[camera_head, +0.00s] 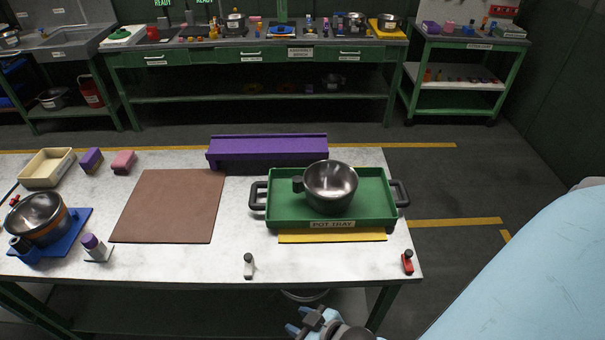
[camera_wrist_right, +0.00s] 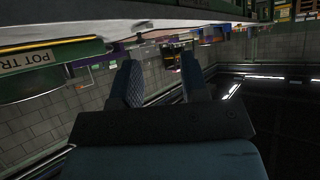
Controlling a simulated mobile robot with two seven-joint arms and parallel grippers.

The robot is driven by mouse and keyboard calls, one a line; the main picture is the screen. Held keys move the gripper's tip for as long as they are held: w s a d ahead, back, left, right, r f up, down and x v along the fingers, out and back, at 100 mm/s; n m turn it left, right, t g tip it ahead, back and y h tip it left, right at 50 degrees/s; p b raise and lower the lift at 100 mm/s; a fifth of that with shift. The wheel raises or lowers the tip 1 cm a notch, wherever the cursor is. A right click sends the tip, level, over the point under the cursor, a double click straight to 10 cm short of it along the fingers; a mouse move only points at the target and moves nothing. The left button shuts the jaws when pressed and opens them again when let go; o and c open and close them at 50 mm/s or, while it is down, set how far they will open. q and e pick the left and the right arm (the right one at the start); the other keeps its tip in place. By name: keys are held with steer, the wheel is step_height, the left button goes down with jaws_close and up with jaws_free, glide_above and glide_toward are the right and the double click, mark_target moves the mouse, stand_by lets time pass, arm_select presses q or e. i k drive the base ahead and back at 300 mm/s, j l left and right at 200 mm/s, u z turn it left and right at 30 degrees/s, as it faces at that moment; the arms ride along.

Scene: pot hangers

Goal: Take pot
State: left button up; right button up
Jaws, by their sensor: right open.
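A steel pot (camera_head: 330,187) with a dark handle pointing left sits in the green tray (camera_head: 374,214) labelled POT TRAY. A second steel pot (camera_head: 38,216) rests on a blue base at the table's left end. My right gripper (camera_head: 303,321) is low in front of the table's front edge, apart from the tray and pot. Its two fingers (camera_wrist_right: 162,78) are spread and empty in the right wrist view. The tray's label (camera_wrist_right: 38,62) shows at left there. My left gripper is not in view.
A purple block (camera_head: 268,147) stands behind the tray and a brown mat (camera_head: 170,205) lies left of it. A small white item (camera_head: 249,266) and a red item (camera_head: 408,262) stand near the front edge. The white tabletop between mat and tray is clear.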

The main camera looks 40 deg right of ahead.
mark_target(330, 187)
steer(key=l+u, duration=0.2)
steer(key=l, duration=0.3)
steer(key=k+l+u, duration=0.15)
steer(key=l, duration=0.95)
